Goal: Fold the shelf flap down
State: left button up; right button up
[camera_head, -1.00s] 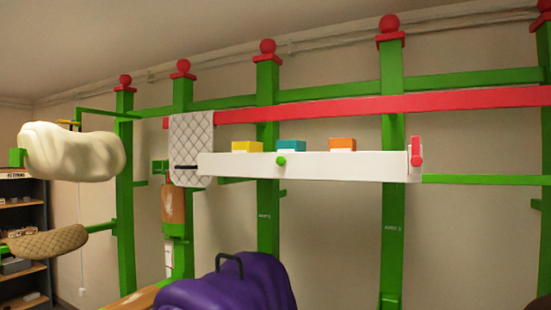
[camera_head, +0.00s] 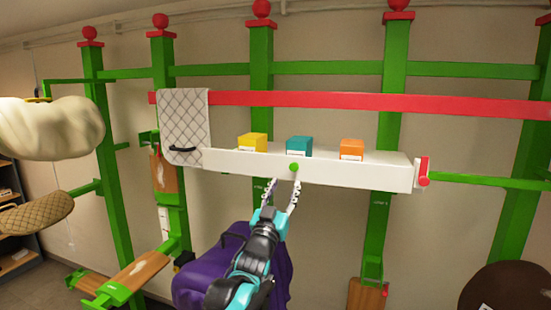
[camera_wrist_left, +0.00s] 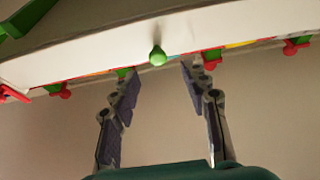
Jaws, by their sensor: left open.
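The white shelf flap (camera_head: 350,176) stands upright along the front of the shelf, with a round green knob (camera_head: 294,167) near its middle. The knob also shows in the left wrist view (camera_wrist_left: 157,56), ahead of the fingers and roughly between them. My left gripper (camera_head: 284,182) is open and empty, just below the knob, its fingers pointing up. In the left wrist view its two fingers (camera_wrist_left: 158,78) are spread apart, and they appear not to touch the knob. A red latch-like piece (camera_head: 423,172) sits at the flap's right end. My right gripper is not in view.
Yellow (camera_head: 252,142), teal (camera_head: 299,146) and orange (camera_head: 351,149) boxes stand on the shelf behind the flap. A quilted grey cloth (camera_head: 184,125) hangs at its left. A purple saddle-like thing (camera_head: 212,265) is below, partly behind my left arm.

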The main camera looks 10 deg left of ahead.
aim_at(294, 169)
pick_arm(q)
jog(key=x, duration=0.4)
jog(key=p+x, duration=0.1)
jog(key=x, duration=0.2)
jog(key=shift+w+d+r+p, duration=0.25)
jog(key=shift+w+d+p, duration=0.05)
grip_shut()
